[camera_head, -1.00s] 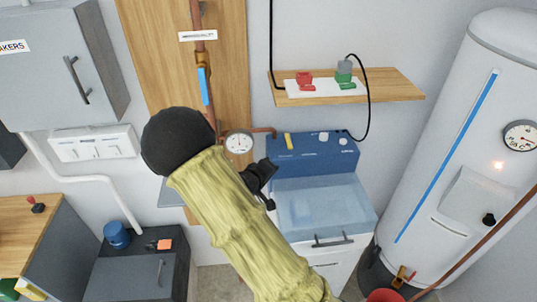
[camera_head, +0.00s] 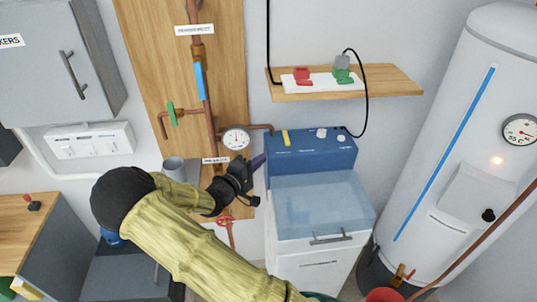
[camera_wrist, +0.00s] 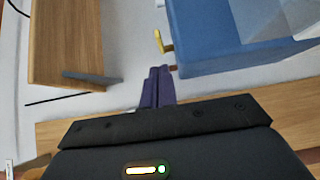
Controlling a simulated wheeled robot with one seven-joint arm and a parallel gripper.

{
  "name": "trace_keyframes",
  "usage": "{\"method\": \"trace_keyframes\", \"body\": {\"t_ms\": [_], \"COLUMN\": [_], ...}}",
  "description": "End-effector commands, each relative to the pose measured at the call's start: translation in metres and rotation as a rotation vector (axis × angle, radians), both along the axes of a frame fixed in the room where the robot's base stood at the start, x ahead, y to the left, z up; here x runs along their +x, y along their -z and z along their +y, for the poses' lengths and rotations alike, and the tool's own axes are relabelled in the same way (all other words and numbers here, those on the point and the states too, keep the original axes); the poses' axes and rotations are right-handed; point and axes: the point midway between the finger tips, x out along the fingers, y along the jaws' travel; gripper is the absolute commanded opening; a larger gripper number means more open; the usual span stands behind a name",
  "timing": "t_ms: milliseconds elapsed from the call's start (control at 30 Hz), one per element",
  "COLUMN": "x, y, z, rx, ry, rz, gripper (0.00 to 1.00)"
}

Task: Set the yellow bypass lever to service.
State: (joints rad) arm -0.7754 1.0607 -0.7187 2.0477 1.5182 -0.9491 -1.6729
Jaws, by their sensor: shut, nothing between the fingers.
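The yellow lever (camera_head: 286,137) stands upright at the left end of the blue panel (camera_head: 312,148) on top of the white softener-like cabinet (camera_head: 318,268). In the wrist view the yellow lever (camera_wrist: 163,41) sticks out from the edge of the blue housing (camera_wrist: 225,35). My gripper (camera_head: 259,160) is just left of the blue panel, below and left of the lever. Its purple fingers (camera_wrist: 157,86) are shut together and empty, pointing toward the lever with a visible gap. Nothing hides the lever.
A wooden shelf (camera_head: 390,80) hangs above the panel. A white tank (camera_head: 455,150) stands right.

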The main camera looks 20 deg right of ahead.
Motion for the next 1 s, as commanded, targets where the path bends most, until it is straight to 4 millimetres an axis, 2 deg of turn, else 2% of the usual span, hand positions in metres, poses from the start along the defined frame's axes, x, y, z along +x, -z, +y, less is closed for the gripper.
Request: {"method": "trace_keyframes", "body": {"t_ms": [500, 667, 900, 933, 1000], "x": [0.038, 0.042, 0.042, 0.042, 0.043], "y": [-0.002, 0.0, 0.0, 0.001, 0.0], "z": [-0.075, -0.085, -0.085, -0.093, -0.087], "rx": [0.0, 0.001, 0.002, 0.001, 0.002], "ry": [0.008, 0.009, 0.009, 0.006, 0.005], "rz": [0.001, 0.002, 0.001, 0.002, 0.0], "gripper": [0.0, 0.0, 0.0, 0.0, 0.0]}}
